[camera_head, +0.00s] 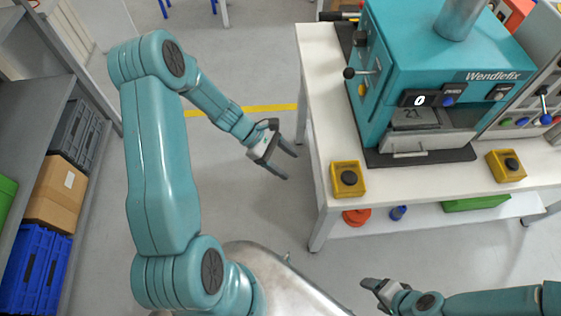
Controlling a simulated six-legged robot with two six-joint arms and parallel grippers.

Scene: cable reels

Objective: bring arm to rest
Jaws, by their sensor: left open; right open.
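My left arm (160,165) is teal and comes in from the lower left, bent upward and then over to the right. Its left gripper (284,168) hangs over the grey floor just left of the white table, its two dark fingers apart and nothing between them. My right arm (490,301) comes in low from the right edge. Its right gripper (370,288) points left near the bottom of the view, in front of the table, and holds nothing that I can see. Both grippers are clear of the table.
A white table (315,85) carries a teal Wendlefix machine (440,50) and yellow button boxes (348,179) (507,166). A lower shelf holds an orange thing (356,216). A grey rack at left holds a cardboard box (58,195) and blue crates (38,268). Floor between is free.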

